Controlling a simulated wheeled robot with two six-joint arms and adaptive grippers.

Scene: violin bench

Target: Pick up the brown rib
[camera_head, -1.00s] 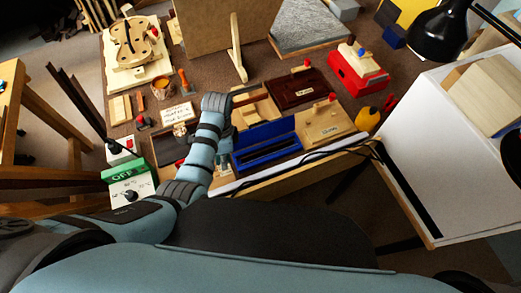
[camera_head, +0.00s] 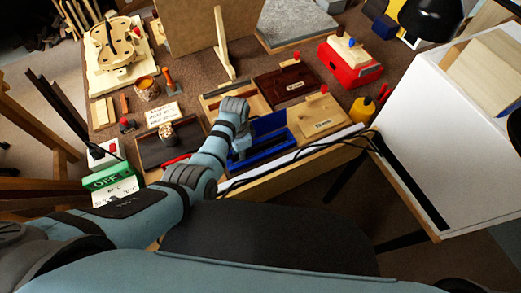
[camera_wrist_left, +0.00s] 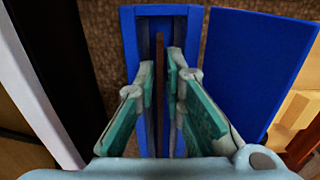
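The brown rib (camera_wrist_left: 160,70) shows in the left wrist view as a thin strip on edge, lengthwise in the narrow opening of a blue box (camera_wrist_left: 128,40). The fingers of my left gripper (camera_wrist_left: 160,78) stand on either side of it, with a gap on both sides. My left gripper is open and looks straight down into the box. In the head view my left gripper (camera_head: 240,140) is over the left end of the blue box (camera_head: 268,155), and my wrist hides part of the box. The rib cannot be made out there. My right gripper is not in view.
The box's flat blue lid (camera_wrist_left: 245,65) lies open along one side. A light wooden tray (camera_head: 262,103), a dark red case (camera_head: 287,85) and a wooden board (camera_head: 316,123) stand beyond and beside it. Black cables (camera_head: 310,155) run along the front edge.

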